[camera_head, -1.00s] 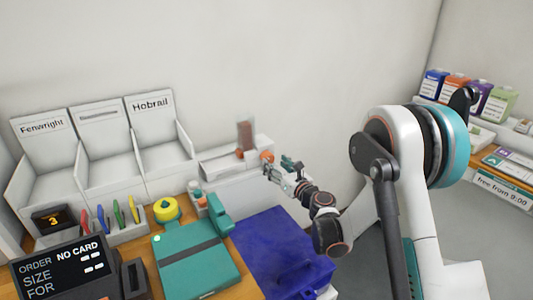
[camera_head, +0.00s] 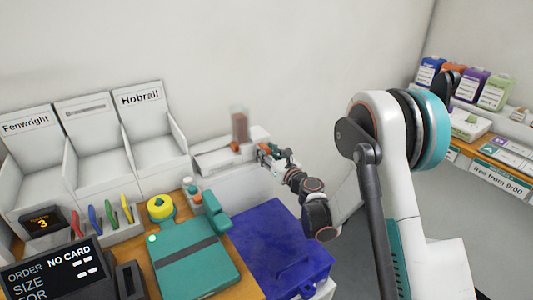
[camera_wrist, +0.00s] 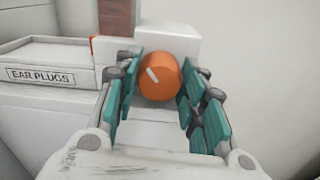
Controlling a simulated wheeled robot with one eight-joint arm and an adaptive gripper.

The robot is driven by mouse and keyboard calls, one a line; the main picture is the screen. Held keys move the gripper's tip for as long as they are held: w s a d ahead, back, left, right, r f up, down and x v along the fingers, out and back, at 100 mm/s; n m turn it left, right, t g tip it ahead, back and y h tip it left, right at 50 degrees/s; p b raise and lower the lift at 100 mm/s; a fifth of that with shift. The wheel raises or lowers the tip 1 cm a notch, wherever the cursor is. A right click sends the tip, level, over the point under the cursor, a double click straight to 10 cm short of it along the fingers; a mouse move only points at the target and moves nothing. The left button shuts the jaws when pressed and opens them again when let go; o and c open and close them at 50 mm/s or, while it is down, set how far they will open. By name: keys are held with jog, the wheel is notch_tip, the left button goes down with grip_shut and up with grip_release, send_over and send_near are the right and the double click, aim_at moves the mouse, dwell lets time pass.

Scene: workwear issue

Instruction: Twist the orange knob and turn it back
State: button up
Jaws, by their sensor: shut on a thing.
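The orange knob (camera_wrist: 158,76) is round with a white mark pointing to its upper left, on the front of a white dispenser (camera_wrist: 177,42). My gripper (camera_wrist: 156,88) has its teal fingers on either side of the knob in the wrist view and is shut on it. In the head view my gripper (camera_head: 266,156) is at the dispenser, and it mostly hides the knob there. A brown-red column (camera_head: 240,127) rises from the dispenser top.
A white tray labelled "EAR PLUGS" (camera_wrist: 40,76) adjoins the dispenser on the left. White bins stand at the left. The wall is close behind.

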jog(key=shift+a+n+b, duration=0.15)
jog(key=shift+n+b, duration=0.9)
jog(key=shift+n, duration=4.05)
jog(key=o, duration=1.1)
jog(key=shift+c, duration=0.2)
jog(key=shift+s, duration=0.15)
jog(key=v, duration=0.8)
